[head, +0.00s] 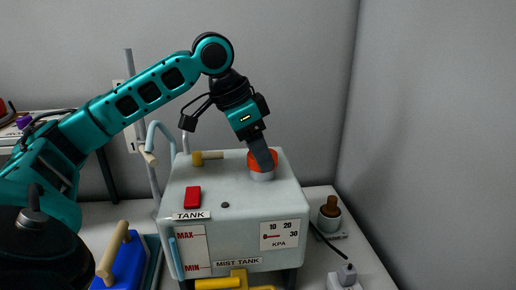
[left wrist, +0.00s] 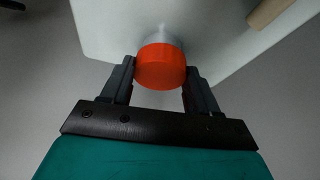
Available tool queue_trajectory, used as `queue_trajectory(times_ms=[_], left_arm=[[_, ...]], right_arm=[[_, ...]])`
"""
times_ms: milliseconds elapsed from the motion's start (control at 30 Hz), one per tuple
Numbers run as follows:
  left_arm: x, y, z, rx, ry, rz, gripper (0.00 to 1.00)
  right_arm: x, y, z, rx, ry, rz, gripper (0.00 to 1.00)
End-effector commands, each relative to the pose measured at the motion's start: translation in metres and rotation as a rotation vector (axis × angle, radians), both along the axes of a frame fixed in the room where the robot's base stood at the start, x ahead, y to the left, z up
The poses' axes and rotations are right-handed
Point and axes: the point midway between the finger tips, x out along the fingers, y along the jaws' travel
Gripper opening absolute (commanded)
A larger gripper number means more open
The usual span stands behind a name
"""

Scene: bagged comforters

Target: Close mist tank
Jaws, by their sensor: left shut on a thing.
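The mist tank (head: 240,222) is a pale grey box with TANK and MIST TANK labels, a MAX/MIN level window and a KPA gauge. A red-orange cap (head: 256,162) sits on a light collar on its top. My left gripper (head: 263,160) reaches down from above onto the cap. In the left wrist view my left gripper (left wrist: 160,80) has a finger on each side of the orange cap (left wrist: 161,66) and is shut on it. Whether the cap is fully seated on the collar cannot be told. My right gripper is not in view.
A blue object with a tan handle (head: 122,258) stands at left. A brown-topped fitting (head: 330,210) and a plug (head: 346,275) are at right, near the grey wall.

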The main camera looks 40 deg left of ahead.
Motion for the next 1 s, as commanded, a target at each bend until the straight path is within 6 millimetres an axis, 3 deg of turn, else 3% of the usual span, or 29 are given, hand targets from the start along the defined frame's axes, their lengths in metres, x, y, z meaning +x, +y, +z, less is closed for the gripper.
queue_trajectory(times_ms=[600,767,1000], left_arm=[[0.002,0.002,0.002,-0.003,-0.001,-0.337,0.31],[0.003,0.003,0.000,-0.002,-0.003,-0.439,0.31],[0.003,0.003,0.000,-0.001,-0.002,-0.448,0.31]], right_arm=[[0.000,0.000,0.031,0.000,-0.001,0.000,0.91],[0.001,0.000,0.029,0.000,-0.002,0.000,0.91],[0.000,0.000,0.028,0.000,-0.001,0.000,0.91]])
